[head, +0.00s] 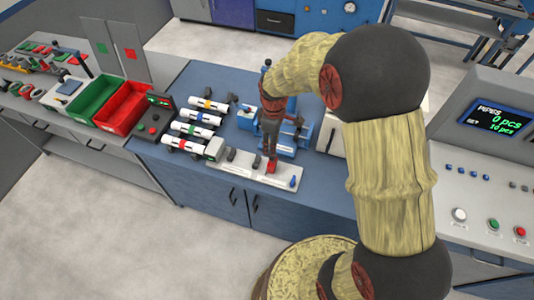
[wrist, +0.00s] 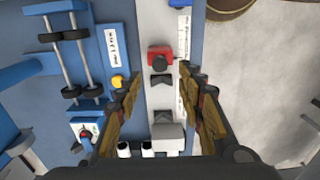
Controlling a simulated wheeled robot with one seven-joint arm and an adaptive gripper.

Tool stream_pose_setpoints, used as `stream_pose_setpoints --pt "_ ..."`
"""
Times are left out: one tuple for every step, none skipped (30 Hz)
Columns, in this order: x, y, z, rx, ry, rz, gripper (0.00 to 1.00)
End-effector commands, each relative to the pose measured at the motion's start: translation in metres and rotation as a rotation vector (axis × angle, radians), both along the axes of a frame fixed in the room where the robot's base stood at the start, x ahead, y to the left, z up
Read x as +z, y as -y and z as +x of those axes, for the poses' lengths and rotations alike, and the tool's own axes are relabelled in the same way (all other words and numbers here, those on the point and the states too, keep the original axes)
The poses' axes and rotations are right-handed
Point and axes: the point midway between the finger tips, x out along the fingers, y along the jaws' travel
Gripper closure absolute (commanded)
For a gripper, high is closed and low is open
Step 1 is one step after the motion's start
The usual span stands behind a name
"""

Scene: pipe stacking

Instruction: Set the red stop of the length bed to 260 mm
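The length bed (head: 240,168) is a long pale rail along the front edge of the blue bench; it runs upright through the middle of the wrist view (wrist: 158,101). The red stop (wrist: 160,58), a small block with a dark knob, sits on the bed just beyond my fingertips; it also shows in the head view (head: 273,160). My gripper (wrist: 159,73) is open above the bed, one finger on each side, with nothing between the tips touching them. In the head view my gripper (head: 271,149) points down at the stop. The scale markings are too small to read.
Dark V-shaped supports (wrist: 161,80) and a grey block (wrist: 168,133) stand on the bed. A blue fixture with rods (wrist: 72,50) and a yellow knob (wrist: 118,81) lie left of it. White pipes (head: 198,117) and red and green bins (head: 122,107) are further left.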

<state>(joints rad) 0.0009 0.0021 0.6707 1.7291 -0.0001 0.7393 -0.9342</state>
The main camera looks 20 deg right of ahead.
Motion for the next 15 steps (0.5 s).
stream_pose_setpoints --pt "-0.003 0.000 0.000 0.009 -0.001 0.000 0.62" --pt "-0.005 0.000 -0.001 0.012 -0.002 0.000 0.62" --pt "-0.009 0.000 -0.001 0.013 -0.002 0.000 0.62" --pt "-0.013 0.000 -0.001 0.013 -0.003 0.000 0.62" --pt "-0.017 0.000 -0.001 0.012 -0.003 0.000 0.62" --pt "-0.023 0.000 -0.001 0.012 -0.004 0.000 0.62" --pt "-0.028 0.000 -0.001 0.011 -0.004 0.000 0.62" --pt "-0.033 0.000 -0.001 0.011 -0.004 0.000 0.62" --pt "-0.040 0.000 -0.001 0.011 -0.004 0.000 0.62" --pt "-0.044 0.000 -0.001 0.011 -0.004 0.000 0.62" --pt "-0.049 0.000 -0.001 0.010 -0.004 0.000 0.62" --pt "-0.054 0.000 -0.001 0.010 -0.003 0.000 0.62" --pt "-0.058 0.000 -0.001 0.010 -0.003 0.000 0.62" --pt "-0.062 0.000 -0.001 0.010 -0.003 0.000 0.62" --pt "-0.066 0.000 -0.001 0.010 -0.003 0.000 0.62"
